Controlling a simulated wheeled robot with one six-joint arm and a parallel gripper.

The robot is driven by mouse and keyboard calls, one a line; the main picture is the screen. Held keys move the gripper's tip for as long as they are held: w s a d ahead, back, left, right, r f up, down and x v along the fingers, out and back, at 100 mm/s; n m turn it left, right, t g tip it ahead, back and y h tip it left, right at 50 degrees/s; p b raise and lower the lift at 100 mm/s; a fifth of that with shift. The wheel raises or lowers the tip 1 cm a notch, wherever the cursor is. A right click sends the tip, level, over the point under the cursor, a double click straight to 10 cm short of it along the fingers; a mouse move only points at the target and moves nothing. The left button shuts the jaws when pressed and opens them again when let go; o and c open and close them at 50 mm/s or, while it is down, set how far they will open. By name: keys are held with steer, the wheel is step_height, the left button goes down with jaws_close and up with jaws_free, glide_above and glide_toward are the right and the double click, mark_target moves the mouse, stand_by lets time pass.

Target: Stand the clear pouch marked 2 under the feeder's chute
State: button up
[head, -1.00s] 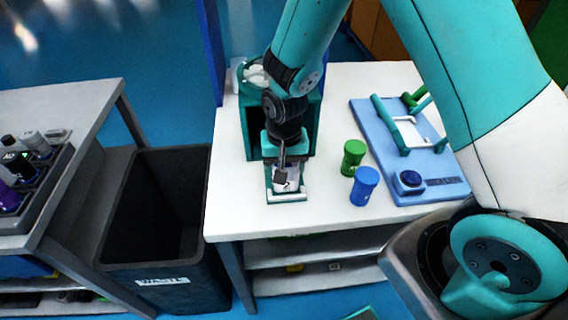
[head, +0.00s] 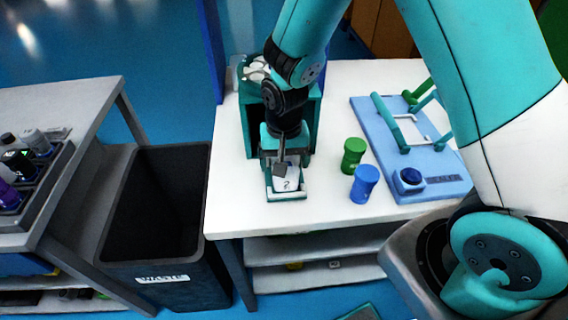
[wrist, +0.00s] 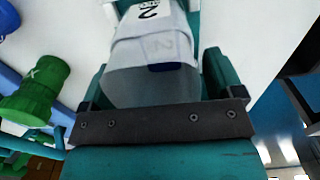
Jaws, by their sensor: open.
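The clear pouch marked 2 (head: 286,180) stands at the front of the teal feeder (head: 311,125), on a small teal-edged tray (head: 288,197). In the wrist view the pouch (wrist: 152,60) shows its white label with a 2 and a dark blue patch. My gripper (head: 284,160) is at the pouch, just above and behind it in the head view. In the wrist view its teal fingers are apart on either side of the pouch. The feeder's chute is hidden behind my arm, so I cannot tell whether the pouch is right under it.
A green jar (head: 353,155) and a blue jar (head: 364,184) stand right of the feeder. A light blue board (head: 440,168) with teal handles and a blue button lies farther right. A black waste bin (head: 160,215) stands left of the table.

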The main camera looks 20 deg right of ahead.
step_height(320, 180, up, 10)
steer(key=shift+f, duration=0.15)
steer(key=s+a+r+n+y, duration=0.2)
steer(key=s+r+n, duration=0.3)
steer(key=s, duration=0.4)
steer(key=s+a+r+n+y, duration=0.2)
steer(key=s+r+n, duration=0.3)
steer(key=s+r, duration=0.3)
steer(key=shift+s+a+r+n, duration=0.2)
steer(key=shift+s+a+n, duration=0.15)
steer(key=shift+s, duration=0.4)
